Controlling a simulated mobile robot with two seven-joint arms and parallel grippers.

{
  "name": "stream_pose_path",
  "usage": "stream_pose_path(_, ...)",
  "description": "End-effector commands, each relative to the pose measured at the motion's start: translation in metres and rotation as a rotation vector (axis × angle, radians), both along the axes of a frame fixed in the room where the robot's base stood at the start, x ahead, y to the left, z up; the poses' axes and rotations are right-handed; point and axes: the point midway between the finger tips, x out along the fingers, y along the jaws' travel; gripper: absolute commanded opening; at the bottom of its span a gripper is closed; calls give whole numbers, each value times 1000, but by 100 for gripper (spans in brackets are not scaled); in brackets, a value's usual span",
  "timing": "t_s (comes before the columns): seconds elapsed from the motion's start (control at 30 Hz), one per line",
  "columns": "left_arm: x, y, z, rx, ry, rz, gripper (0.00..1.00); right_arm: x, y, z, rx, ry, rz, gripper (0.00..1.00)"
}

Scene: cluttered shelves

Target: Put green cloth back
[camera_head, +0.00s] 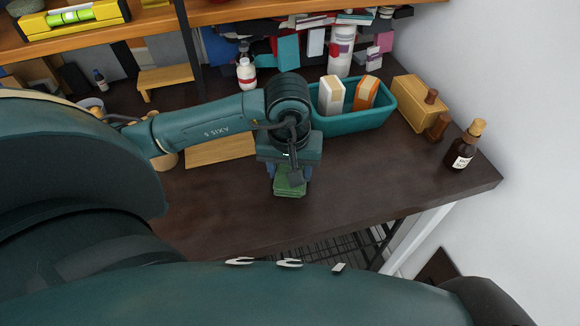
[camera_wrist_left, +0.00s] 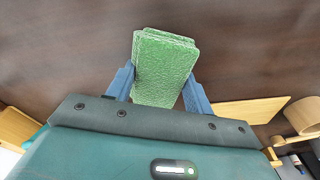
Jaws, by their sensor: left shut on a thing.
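The green cloth (camera_head: 290,184) is a small folded stack near the middle of the dark brown tabletop in the head view. My left gripper (camera_head: 289,174) reaches down from above and is shut on the cloth. In the left wrist view the cloth (camera_wrist_left: 163,68) sits between the two blue fingers of my left gripper (camera_wrist_left: 158,88), with its textured top face showing. I cannot tell whether the cloth touches the table or hangs just above it. My right gripper is not in either view.
A teal bin (camera_head: 352,122) with white and orange cartons stands behind and right of my gripper. A wooden box (camera_head: 419,103) and a brown bottle (camera_head: 465,147) stand farther right. A wooden board (camera_head: 220,151) lies left. The front tabletop (camera_head: 390,190) is clear.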

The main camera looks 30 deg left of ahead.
Motion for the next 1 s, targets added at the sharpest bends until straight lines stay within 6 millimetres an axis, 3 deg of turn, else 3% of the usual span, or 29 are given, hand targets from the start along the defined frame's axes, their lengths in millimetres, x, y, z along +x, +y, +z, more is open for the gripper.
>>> stream_pose_path(0.2,0,0,-5,0,-1,0,26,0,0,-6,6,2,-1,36)
stream_pose_path(0.23,0,0,-4,0,-1,0,53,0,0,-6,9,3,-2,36)
stream_pose_path(0.5,0,0,-3,0,0,0,74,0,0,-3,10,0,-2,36)
stream_pose_path(0.87,0,0,5,0,-1,0,74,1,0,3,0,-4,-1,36)
stream_pose_path(1.0,-2,-1,30,0,-7,-1,74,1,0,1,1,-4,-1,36)
